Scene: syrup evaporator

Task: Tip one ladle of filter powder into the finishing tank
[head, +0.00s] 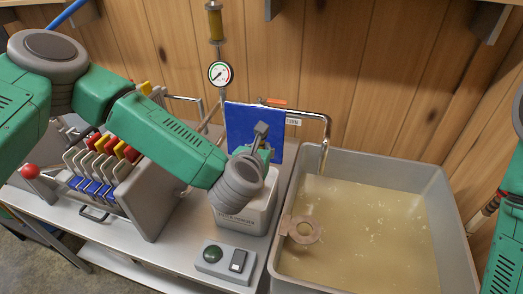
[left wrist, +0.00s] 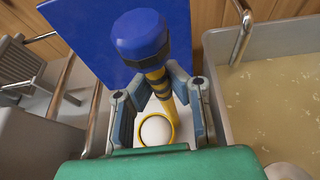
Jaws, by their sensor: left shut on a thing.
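My left gripper (left wrist: 157,100) is shut on the yellow handle of a ladle (left wrist: 157,82), which has a blue end cap. The ladle stands steeply, and its round yellow-rimmed bowl (left wrist: 156,130) shows white inside, low between the fingers. In the head view my left gripper (head: 259,150) is over the white filter powder tub (head: 246,212), and my wrist hides much of the tub's opening. I cannot tell whether the bowl touches the powder. The grey finishing tank (head: 456,225) stands right of the tub, holding cloudy yellowish liquid. My right gripper is out of view.
A metal spout (head: 327,130) reaches over the tank's back left corner. A blue panel (head: 240,125) stands behind the tub. A switch box (head: 225,260) is in front; a plate press (head: 105,160) is at left.

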